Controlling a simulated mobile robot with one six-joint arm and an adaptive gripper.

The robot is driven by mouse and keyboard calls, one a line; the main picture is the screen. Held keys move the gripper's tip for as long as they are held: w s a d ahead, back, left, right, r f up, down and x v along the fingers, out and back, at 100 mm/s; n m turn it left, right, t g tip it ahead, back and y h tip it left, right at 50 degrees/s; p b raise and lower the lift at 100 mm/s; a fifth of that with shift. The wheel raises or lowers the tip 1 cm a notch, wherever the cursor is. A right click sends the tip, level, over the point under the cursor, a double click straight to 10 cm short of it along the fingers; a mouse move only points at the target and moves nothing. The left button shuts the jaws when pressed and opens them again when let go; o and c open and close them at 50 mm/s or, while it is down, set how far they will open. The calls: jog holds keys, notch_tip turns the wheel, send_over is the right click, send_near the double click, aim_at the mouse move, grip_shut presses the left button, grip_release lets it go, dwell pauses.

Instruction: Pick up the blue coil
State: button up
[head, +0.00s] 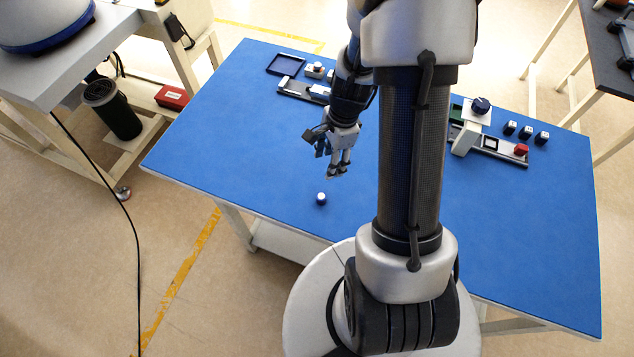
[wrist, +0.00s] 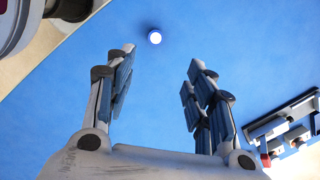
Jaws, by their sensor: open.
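A small round coil (head: 321,198) with a white top and a blue side stands on the blue table (head: 250,150), near the edge closest to me. It also shows in the wrist view (wrist: 154,37), beyond the fingertips and between their lines. My gripper (head: 338,172) is open and empty above the table. In the head view it is just behind and slightly right of the coil, apart from it. In the wrist view my two fingers (wrist: 160,70) are spread wide with only blue table between them.
Fixtures with a dark blue tray (head: 286,65) stand at the back left. A fixture with a dark knob (head: 481,105), a red part (head: 521,150) and several small dark blocks (head: 526,132) stands to the right. The table around the coil is clear.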

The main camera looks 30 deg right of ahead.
jog(key=b, duration=0.5)
send_over(322, 196)
jog(key=f, duration=1.1)
jog(key=shift+w+d+f, duration=0.25)
jog(key=shift+w+d, duration=0.05)
jog(key=shift+w, duration=0.1)
jog(key=f, duration=0.1)
jog(key=f+b, duration=0.1)
jog(key=f, duration=0.1)
jog(key=f+b, duration=0.1)
jog(key=shift+s+a+f, duration=0.15)
jog(key=shift+s+a, duration=0.05)
jog(key=shift+s, duration=0.2)
jog(key=shift+a+f+b, duration=0.1)
jog(key=shift+f+b, duration=0.35)
jog(key=shift+c, duration=0.3)
jog(key=c, duration=1.1)
